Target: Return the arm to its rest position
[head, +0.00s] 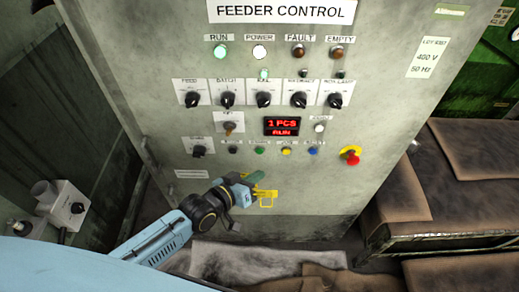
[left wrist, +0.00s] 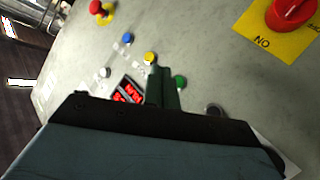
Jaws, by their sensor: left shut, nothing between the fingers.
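My left gripper (head: 254,177) is in front of the lower part of the grey feeder control panel (head: 310,215), below its row of small coloured buttons. Its green fingers are shut and empty. In the left wrist view the shut fingers (left wrist: 163,88) point at the panel, between the yellow button (left wrist: 149,58) and the green button (left wrist: 180,82) in the picture. I cannot tell whether they touch the panel. My left arm reaches in from the lower left of the head view. My right gripper is not in view.
The display (head: 282,126) reads "1 PCS RUN", and the RUN lamp (head: 220,51) is lit green. A brown-covered bench (head: 470,150) stands at right. A grey box (head: 62,205) is at left.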

